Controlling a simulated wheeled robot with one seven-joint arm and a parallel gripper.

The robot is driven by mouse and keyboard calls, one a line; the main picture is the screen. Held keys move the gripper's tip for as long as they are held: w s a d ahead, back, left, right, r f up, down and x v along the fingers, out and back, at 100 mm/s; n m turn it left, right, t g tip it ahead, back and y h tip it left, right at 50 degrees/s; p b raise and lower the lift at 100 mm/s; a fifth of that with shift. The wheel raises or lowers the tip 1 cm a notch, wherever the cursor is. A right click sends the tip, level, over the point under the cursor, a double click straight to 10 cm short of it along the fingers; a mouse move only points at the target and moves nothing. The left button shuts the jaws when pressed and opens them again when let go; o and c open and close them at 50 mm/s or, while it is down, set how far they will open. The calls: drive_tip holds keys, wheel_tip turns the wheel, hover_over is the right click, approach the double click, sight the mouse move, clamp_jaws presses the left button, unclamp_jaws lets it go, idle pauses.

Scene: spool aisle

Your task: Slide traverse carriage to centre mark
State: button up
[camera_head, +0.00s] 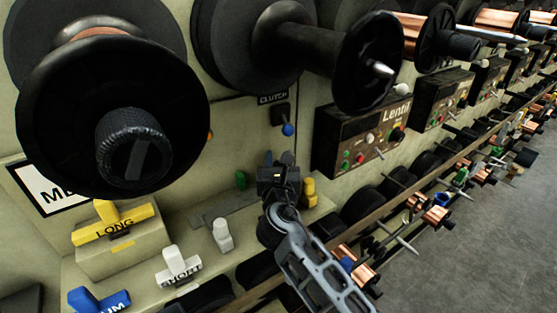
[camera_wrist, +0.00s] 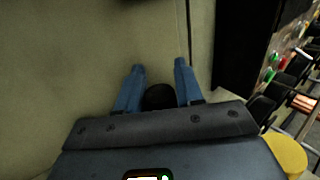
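My gripper (camera_head: 277,160) is low by the cream machine wall, below the clutch switch. In the wrist view its two blue fingers (camera_wrist: 160,68) point at the wall, apart, with a round black knob (camera_wrist: 158,97) between them. The knob nearly fills the gap; I cannot tell whether both fingers press on it. The knob may be part of the traverse carriage, whose body is hidden by my gripper. A small green marker (camera_head: 241,180) stands behind this bar, left of my gripper.
A yellow post (camera_head: 310,193) is close on the right; it also shows in the wrist view (camera_wrist: 287,155). A white knob (camera_head: 222,236), a "SHORT" handle (camera_head: 178,268) and a yellow "LONG" handle (camera_head: 114,224) are left. Large black spools (camera_head: 110,110) overhang the ledge.

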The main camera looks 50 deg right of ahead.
clamp_jaws()
drive_tip(key=a, duration=0.2)
drive_tip(key=w+a, duration=0.1)
drive_tip(key=a, duration=0.1)
drive_tip(key=shift+w, duration=0.1)
drive_tip(key=shift+o, duration=1.1)
unclamp_jaws()
drive_tip(key=shift+v, duration=3.95)
